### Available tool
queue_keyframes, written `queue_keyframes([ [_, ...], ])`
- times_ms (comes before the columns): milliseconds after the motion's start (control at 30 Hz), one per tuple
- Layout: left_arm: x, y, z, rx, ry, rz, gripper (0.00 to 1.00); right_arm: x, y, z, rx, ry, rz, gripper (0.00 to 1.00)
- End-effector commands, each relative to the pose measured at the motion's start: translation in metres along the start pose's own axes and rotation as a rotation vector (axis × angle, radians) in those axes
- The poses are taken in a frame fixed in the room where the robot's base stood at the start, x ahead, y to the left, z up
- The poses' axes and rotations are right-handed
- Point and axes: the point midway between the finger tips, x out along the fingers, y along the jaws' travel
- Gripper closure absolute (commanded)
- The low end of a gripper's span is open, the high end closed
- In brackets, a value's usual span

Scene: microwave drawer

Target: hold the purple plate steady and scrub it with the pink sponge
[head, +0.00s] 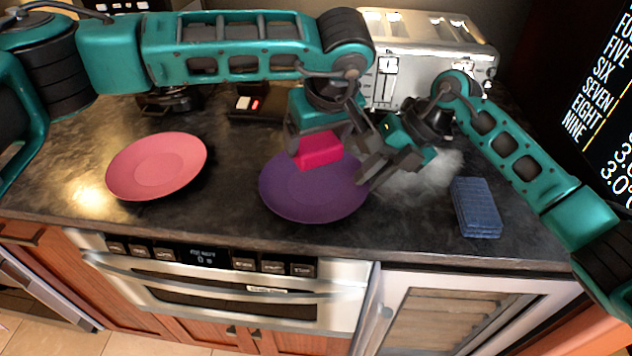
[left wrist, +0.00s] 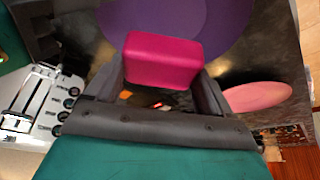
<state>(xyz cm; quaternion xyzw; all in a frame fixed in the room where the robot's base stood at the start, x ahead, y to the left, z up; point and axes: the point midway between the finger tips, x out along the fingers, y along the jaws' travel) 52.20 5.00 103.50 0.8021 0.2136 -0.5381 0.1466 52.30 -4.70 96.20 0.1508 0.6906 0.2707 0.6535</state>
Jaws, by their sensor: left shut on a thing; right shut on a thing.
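The purple plate (head: 300,195) lies on the dark counter in the middle of the head view, and part of it shows in the left wrist view (left wrist: 200,22). My left gripper (head: 312,138) is shut on the pink sponge (head: 321,152), a bright block. The sponge sits between the fingers in the left wrist view (left wrist: 162,60). It is over the far part of the plate; whether it touches the plate cannot be told. My right gripper (head: 368,172) is shut on the purple plate at its right rim. My arms hide the plate's far right edge.
A pink plate (head: 157,165) lies to the left on the counter (head: 225,215). A blue ribbed block (head: 476,207) lies to the right. A metal toaster (head: 425,55) stands at the back. The counter's front edge runs above the steel microwave drawer (head: 205,285).

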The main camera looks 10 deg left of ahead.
Motion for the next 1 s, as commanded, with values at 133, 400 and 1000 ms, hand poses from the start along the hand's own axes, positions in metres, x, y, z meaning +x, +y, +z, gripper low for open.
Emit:
queue_keyframes([
  [133, 0.004, -0.017, -0.009, -0.003, 0.001, -0.001, 1.00, 0.001, -0.003, -0.001, 0.003, 0.002, -0.007, 1.00],
  [400, 0.010, -0.045, -0.024, -0.002, 0.001, -0.001, 1.00, 0.001, -0.004, 0.000, 0.004, 0.002, -0.008, 1.00],
  [1000, 0.015, -0.071, -0.038, 0.000, 0.001, 0.000, 1.00, 0.001, -0.004, 0.000, 0.005, 0.002, -0.009, 1.00],
])
